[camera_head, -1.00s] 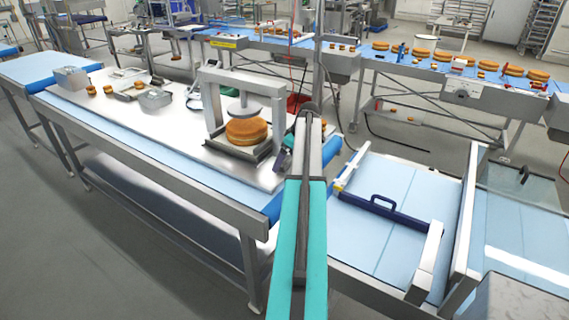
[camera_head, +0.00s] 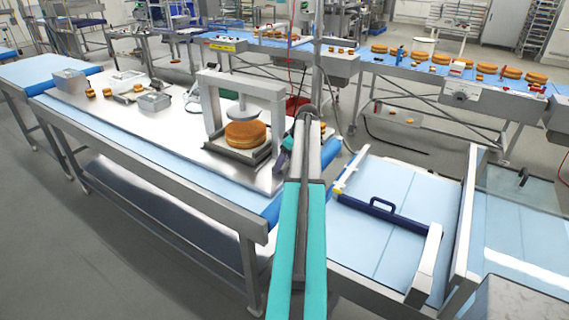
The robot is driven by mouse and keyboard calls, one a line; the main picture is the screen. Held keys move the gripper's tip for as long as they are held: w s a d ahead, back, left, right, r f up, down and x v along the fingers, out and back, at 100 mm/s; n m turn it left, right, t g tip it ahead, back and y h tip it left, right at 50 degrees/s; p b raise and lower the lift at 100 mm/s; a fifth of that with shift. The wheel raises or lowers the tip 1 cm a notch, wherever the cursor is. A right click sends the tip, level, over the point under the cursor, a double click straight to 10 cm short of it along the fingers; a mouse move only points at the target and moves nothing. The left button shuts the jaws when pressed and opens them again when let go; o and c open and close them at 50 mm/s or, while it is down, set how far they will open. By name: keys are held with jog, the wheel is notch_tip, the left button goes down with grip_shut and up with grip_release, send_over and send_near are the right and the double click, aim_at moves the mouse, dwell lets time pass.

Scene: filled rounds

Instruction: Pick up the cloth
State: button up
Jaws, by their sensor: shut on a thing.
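My gripper (camera_head: 287,146) is small and dark at the far end of my teal arm, just right of the press, and the arm partly covers it. It is shut on the cloth, of which I can make out no clear outline; the gripper and arm end hide it. The gripper is above the right end of the white worktop (camera_head: 185,142).
A metal press frame (camera_head: 243,84) with a round orange-brown cake (camera_head: 246,134) stands just left of my gripper. Metal trays (camera_head: 154,102) lie further left. A light blue surface with a dark blue handled bar (camera_head: 382,211) is at the right. A conveyor carries several cakes (camera_head: 513,72) behind.

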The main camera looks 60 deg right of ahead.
jog(key=shift+r, duration=0.15)
jog(key=shift+r+b, duration=0.75)
jog(key=shift+r, duration=0.05)
jog(key=s+d+r+b, duration=0.1)
jog(key=s+d+b, duration=0.2)
jog(key=s, duration=0.4)
jog(key=s+d+r+b, duration=0.2)
jog(key=s+d+b, duration=0.1)
jog(key=s, duration=0.5)
